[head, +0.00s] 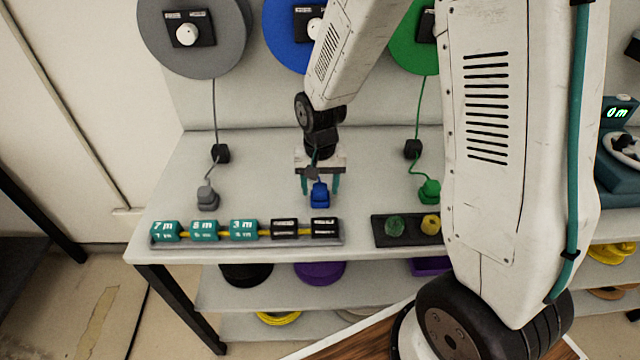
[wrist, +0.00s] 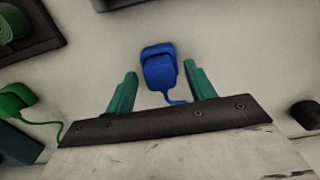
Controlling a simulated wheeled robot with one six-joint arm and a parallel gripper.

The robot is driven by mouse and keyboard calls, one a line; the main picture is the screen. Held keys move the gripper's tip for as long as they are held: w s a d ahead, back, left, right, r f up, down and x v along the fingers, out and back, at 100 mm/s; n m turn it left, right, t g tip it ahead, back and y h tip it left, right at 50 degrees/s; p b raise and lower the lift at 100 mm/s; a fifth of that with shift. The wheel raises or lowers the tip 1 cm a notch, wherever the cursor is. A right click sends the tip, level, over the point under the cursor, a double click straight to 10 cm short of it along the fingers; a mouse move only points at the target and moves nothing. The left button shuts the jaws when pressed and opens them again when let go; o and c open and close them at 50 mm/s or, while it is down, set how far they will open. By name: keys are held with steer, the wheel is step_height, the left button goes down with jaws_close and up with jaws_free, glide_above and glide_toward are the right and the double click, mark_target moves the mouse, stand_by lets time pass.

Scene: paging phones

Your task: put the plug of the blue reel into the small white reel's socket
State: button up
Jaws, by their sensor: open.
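The blue plug (head: 320,195) lies on the shelf top below the blue reel (head: 284,32). In the wrist view the blue plug (wrist: 158,66) sits between the two teal fingers, with a gap on each side, and its short blue cord runs back toward my gripper. My gripper (head: 320,186) is open and points down around the plug; the fingers also show in the wrist view (wrist: 160,72). A white round part (head: 627,148) sits on a teal device (head: 617,180) at the right edge, partly cut off. I cannot make out a small white reel or its socket for certain.
A grey reel (head: 195,40) and a green reel (head: 412,45) hang at the back, with a grey plug (head: 207,197) and a green plug (head: 429,190) on the shelf. A row of labelled blocks (head: 243,230) and a dark tray (head: 380,236) line the front edge.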

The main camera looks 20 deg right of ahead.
steer(key=c, duration=0.8)
steer(key=shift+r, duration=0.1)
steer(key=shift+c, duration=0.2)
step_height(320, 180, up, 23)
stand_by(1.6)
steer(key=s+d, duration=0.3)
steer(key=d, duration=0.7)
steer(key=s+d, duration=0.4)
steer(key=d, duration=0.6)
steer(key=shift+s+d, duration=0.15)
steer(key=shift+d, duration=0.25)
